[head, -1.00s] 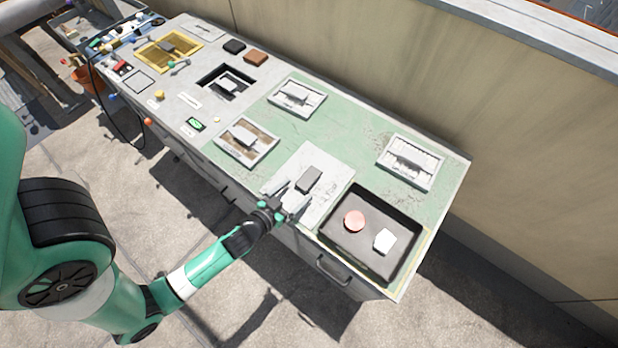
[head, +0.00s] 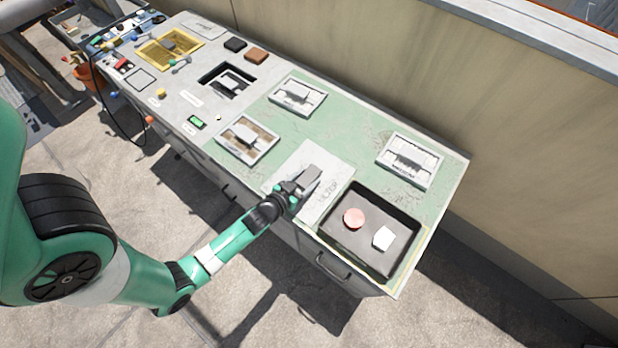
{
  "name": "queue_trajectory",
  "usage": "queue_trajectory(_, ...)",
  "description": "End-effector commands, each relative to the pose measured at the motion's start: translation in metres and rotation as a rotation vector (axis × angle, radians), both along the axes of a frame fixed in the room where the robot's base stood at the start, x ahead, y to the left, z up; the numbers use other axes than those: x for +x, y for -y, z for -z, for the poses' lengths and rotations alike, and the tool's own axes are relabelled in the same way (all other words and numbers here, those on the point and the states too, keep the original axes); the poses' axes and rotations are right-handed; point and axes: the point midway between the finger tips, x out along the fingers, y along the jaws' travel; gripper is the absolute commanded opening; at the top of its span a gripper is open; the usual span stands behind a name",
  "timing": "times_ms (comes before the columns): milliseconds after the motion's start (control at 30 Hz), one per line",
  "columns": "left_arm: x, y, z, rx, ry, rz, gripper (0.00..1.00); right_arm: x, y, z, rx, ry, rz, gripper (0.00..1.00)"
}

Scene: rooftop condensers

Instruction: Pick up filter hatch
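The filter hatch (head: 322,160) is a flat, light grey square plate lying on the green part of the bench top. Faint dark lettering shows on its right side. A grey block handle (head: 311,173) stands at its middle. My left gripper (head: 306,183) is over the plate with its fingers at the handle. The fingers and handle overlap in the picture, so I cannot tell whether they are closed on it. The plate looks flat on the bench. My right gripper is not in view.
A black tray (head: 347,249) with a red round piece (head: 353,218) and a white block (head: 382,238) lies just right of the hatch. Framed filter units (head: 247,139) (head: 409,161) sit left and right. A wall (head: 400,70) stands behind the bench.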

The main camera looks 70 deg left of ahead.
Motion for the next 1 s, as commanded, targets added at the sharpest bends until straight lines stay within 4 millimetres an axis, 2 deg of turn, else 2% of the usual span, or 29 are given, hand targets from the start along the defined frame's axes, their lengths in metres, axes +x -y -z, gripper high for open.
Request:
queue_trajectory(33,0.000,0.000,0.000,0.000,0.000,0.000,0.53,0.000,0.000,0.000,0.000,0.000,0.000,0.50)
queue_trajectory(333,0.000,0.000,0.000,0.000,0.000,0.000,0.00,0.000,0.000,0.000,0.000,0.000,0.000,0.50)
queue_trajectory(767,0.000,0.000,-0.004,0.002,0.003,0.000,0.00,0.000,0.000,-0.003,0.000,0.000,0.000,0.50)
queue_trajectory(867,0.000,0.000,-0.012,0.003,0.003,0.000,0.00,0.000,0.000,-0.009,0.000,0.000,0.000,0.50)
queue_trajectory(1000,0.000,-0.001,-0.035,0.003,0.004,-0.001,0.00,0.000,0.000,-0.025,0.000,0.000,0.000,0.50)
